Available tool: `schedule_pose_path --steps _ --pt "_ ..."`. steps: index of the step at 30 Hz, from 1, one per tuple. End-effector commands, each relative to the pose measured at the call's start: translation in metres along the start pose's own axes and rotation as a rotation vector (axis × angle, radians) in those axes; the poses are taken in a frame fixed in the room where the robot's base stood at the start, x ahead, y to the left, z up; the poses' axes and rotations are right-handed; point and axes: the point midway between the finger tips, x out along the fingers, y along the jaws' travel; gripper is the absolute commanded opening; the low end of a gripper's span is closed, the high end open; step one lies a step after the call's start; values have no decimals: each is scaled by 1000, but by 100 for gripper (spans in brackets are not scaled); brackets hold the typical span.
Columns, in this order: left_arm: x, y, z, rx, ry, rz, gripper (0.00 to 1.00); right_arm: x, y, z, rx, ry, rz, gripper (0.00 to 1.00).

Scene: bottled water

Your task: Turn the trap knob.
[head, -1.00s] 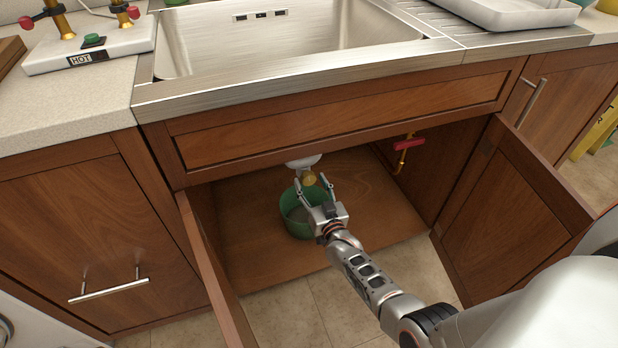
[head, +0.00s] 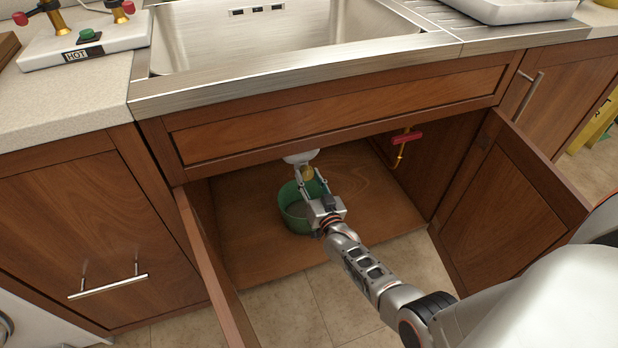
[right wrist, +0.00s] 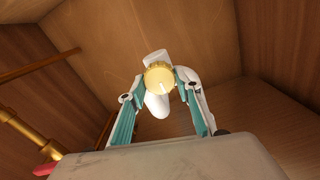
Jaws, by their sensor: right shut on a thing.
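The trap knob is a round, ridged, brass-yellow cap (right wrist: 159,76) with a white mark on its face, on a white drain trap (right wrist: 156,104) under the sink. In the head view the knob (head: 308,173) is small and partly covered by my gripper. My right gripper (right wrist: 160,80) reaches into the open cabinet, with its teal-padded fingers shut on the knob's two sides. In the head view the right gripper (head: 310,178) is just above the green bucket. My left gripper is in neither view.
A green bucket (head: 287,213) stands on the cabinet floor (head: 245,245) below the trap. Two cabinet doors stand open, left (head: 212,265) and right (head: 508,190). A red-handled valve (head: 407,138) on a brass pipe is at the cabinet's right. The sink (head: 290,40) is above.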

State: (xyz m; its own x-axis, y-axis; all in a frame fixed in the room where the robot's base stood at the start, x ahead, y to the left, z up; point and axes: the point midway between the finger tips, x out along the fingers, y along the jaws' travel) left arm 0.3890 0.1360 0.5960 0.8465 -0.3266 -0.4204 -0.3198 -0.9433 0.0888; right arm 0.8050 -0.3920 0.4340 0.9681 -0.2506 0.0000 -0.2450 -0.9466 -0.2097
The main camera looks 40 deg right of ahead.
Motion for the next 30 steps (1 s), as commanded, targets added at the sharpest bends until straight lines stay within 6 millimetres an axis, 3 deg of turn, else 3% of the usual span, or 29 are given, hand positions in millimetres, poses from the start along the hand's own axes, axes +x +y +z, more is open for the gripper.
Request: schedule_pose_path --steps 2,3,5,19,30 --pt "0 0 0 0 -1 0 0 0 0 0 2 -1 0 12" --pt "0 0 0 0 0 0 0 0 0 0 2 -1 0 36" --pt "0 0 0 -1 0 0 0 0 0 0 2 0 0 49" --pt "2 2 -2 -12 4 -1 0 -6 0 1 0 0 0 49" --pt "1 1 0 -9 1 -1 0 -56 -2 6 4 -9 0 49"
